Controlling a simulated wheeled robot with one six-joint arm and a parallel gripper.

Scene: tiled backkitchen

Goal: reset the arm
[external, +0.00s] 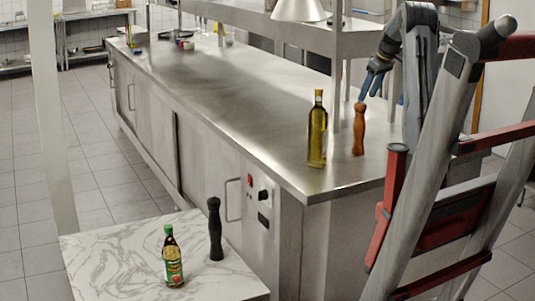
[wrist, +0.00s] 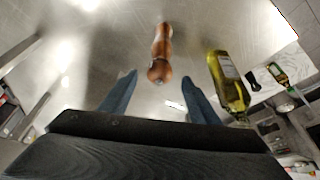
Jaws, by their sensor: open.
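My gripper (external: 373,82) is above the near end of the steel counter (external: 215,95), by the top of a brown wooden pepper mill (external: 359,130). The wrist view shows its two blue fingers (wrist: 160,95) spread apart with nothing between them. The wooden mill (wrist: 161,55) stands upright ahead of the fingers, apart from them as far as I can tell. A tall bottle of yellow-green oil (external: 317,130) stands upright to the left of the mill. In the wrist view this bottle (wrist: 228,85) is to the right of the fingers.
A marble-topped table (external: 120,262) in front holds a green-capped bottle (external: 172,258) and a black pepper mill (external: 215,230). A steel shelf (external: 300,35) on posts runs above the counter. A red and grey ladder-like frame (external: 440,215) stands at right. The counter's middle is clear.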

